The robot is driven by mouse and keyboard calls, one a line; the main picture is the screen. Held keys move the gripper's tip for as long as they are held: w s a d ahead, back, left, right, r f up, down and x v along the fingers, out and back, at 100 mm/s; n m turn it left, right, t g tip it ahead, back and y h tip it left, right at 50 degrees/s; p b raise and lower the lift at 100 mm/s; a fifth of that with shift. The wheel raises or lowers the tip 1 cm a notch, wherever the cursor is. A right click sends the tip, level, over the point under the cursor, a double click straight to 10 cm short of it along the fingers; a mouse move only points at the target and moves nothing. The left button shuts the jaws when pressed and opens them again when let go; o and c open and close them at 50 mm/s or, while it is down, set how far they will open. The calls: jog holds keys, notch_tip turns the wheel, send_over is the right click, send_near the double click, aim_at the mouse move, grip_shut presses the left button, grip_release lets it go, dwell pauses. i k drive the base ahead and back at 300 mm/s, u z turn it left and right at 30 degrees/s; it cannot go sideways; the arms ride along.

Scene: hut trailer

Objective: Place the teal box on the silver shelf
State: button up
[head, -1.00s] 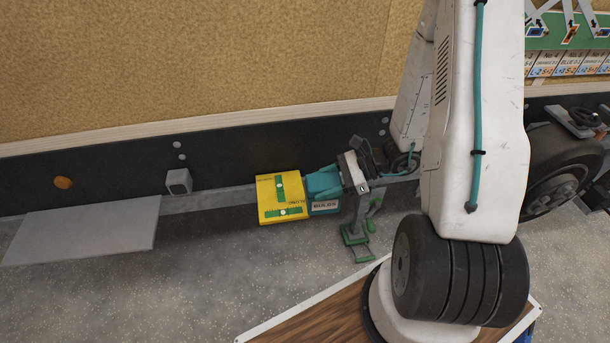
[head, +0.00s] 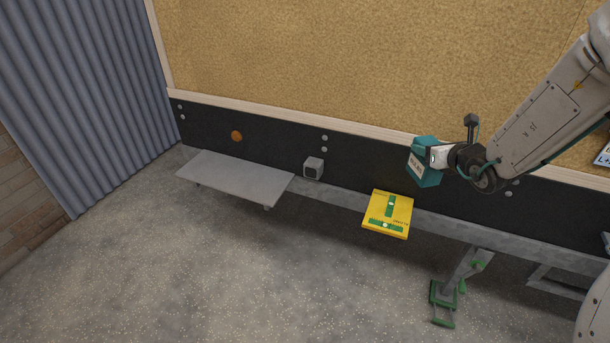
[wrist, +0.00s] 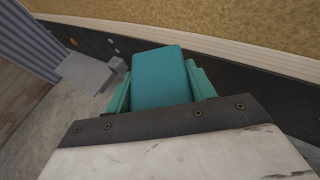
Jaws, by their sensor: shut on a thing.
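The teal box (head: 423,165) with a white label is held up in front of the dark wall band, at the right of the head view. My gripper (head: 436,157) is shut on it. In the wrist view the teal box (wrist: 160,77) sits between my green finger pads (wrist: 160,85). The silver shelf (head: 234,178) is a flat, bare grey plate low on the wall, left of my gripper in the head view. It also shows in the wrist view (wrist: 84,72) at the upper left, apart from the box.
A yellow panel with green bars (head: 388,213) juts from the wall between shelf and gripper, below the box. A small grey block (head: 313,168) sits just right of the shelf. A green-footed stand (head: 455,290) is at lower right. The floor (head: 230,270) before the shelf is clear.

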aim_at(231, 175)
jog(key=z, duration=0.1)
jog(key=k, duration=0.4)
jog(key=u, duration=1)
jog(key=i, duration=0.95)
jog(key=u, duration=0.55)
jog(key=i, duration=1.15)
jog(key=z, duration=0.35)
